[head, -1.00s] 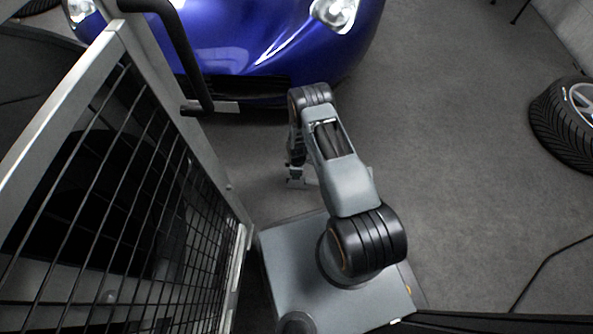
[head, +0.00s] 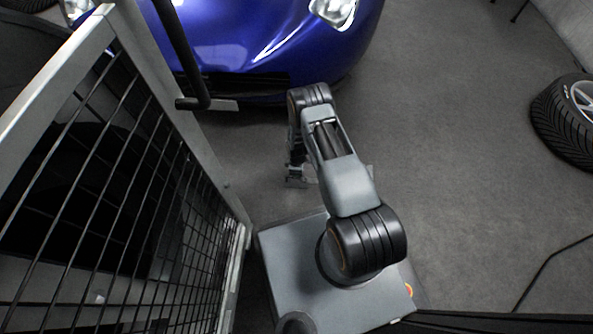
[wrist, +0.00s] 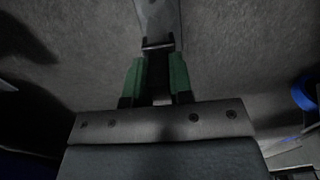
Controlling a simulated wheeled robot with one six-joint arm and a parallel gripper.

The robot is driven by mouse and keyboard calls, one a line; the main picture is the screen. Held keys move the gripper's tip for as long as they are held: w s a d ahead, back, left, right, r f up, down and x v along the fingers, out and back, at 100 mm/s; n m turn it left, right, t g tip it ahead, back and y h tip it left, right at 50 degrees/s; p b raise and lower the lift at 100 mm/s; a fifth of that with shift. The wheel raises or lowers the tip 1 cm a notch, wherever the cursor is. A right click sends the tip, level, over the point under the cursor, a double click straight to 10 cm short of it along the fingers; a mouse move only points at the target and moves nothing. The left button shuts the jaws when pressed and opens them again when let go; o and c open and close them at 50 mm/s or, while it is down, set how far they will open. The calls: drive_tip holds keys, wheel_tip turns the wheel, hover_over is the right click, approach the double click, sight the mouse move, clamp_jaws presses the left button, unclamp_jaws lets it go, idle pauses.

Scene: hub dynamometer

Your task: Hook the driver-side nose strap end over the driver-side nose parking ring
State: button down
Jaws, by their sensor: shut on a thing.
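My gripper (wrist: 157,78) shows in the wrist view with its two green fingers shut on a narrow dark piece, which I take to be the strap end (wrist: 157,70). A dark crossbar and a flat grey tapering strip (wrist: 158,18) extend beyond the fingertips, over the grey floor. In the head view my gripper (head: 299,180) hangs low in front of the blue car, partly hidden by my arm; the held piece cannot be made out there. I cannot identify the nose parking ring in either view.
The blue car's nose (head: 265,45) is ahead. A metal frame with dark mesh (head: 160,190) stands close on the left, with a black bent bar (head: 185,60) near its top. A tyre (head: 570,120) lies at right. Floor between car and tyre is clear.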

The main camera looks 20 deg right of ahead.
drive_tip(key=shift+f+b, duration=0.85)
drive_tip(key=shift+f, duration=0.1)
drive_tip(key=c, duration=0.9)
unclamp_jaws()
drive_tip(key=shift+r, duration=0.15)
wheel_tip(320, 180, up, 14)
drive_tip(key=p, duration=0.6)
drive_tip(key=shift+f, duration=0.2)
drive_tip(key=shift+r, duration=0.1)
